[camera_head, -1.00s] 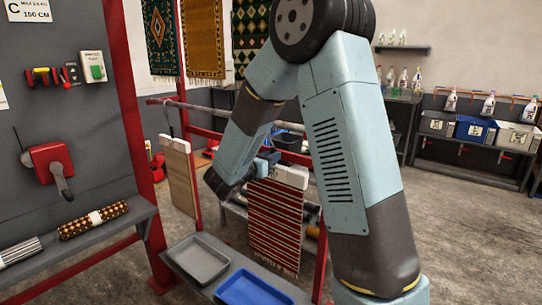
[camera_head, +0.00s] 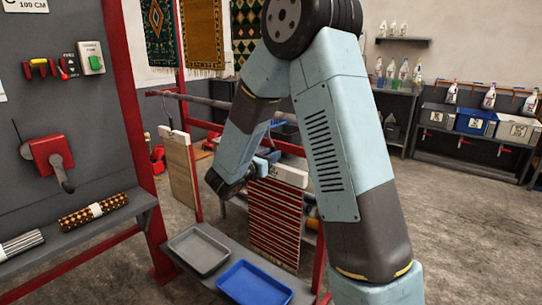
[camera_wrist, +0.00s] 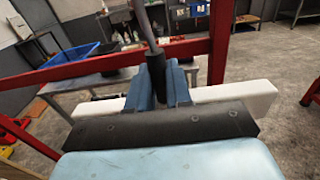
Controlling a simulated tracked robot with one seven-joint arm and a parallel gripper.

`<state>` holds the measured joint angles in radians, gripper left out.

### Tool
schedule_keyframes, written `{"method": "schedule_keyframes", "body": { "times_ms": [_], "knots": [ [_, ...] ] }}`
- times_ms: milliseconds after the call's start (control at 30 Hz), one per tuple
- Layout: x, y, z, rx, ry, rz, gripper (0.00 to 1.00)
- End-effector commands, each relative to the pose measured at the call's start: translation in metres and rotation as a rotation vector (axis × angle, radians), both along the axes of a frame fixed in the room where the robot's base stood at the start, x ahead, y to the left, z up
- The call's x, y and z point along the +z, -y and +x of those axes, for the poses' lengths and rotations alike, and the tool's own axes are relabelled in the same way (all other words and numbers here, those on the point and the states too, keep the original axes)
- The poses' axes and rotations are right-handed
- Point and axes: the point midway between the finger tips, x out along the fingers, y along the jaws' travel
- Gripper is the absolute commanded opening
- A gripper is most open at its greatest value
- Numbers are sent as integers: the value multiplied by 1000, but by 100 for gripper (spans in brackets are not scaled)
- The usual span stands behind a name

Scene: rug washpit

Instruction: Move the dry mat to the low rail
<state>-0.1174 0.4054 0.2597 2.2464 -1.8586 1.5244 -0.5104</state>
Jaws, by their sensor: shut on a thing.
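A red mat with pale stripes (camera_head: 275,222) hangs upright from a white hanger bar (camera_head: 291,175), in the head view's middle. My gripper (camera_head: 266,162) is shut on this hanger, at the bar's left part in the head view. The wrist view shows the white bar (camera_wrist: 236,98) crossing behind my blue fingers (camera_wrist: 158,88), with a dark upright stem (camera_wrist: 154,60) between them. A plain tan mat (camera_head: 181,172) hangs to the left on its own white hanger. A grey rail (camera_head: 222,104) runs across the red frame behind. I cannot tell which bar is the low rail.
A grey tray (camera_head: 198,250) and a blue tray (camera_head: 252,286) lie on a bench in front of the striped mat. Red posts (camera_head: 135,130) stand close by on the left. Open floor (camera_head: 450,220) lies to the right.

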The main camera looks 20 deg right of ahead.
Motion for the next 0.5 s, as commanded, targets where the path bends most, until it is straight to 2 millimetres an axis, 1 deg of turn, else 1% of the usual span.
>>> {"method": "schedule_keyframes", "body": {
  "times_ms": [67,100,367,500],
  "knots": [
    [1,0,0,0,1,0,0],
    [1,0,0,0,1,0,23],
    [0,0,0,0,1,1,48],
    [0,0,0,0,1,1,49]
  ]
}}
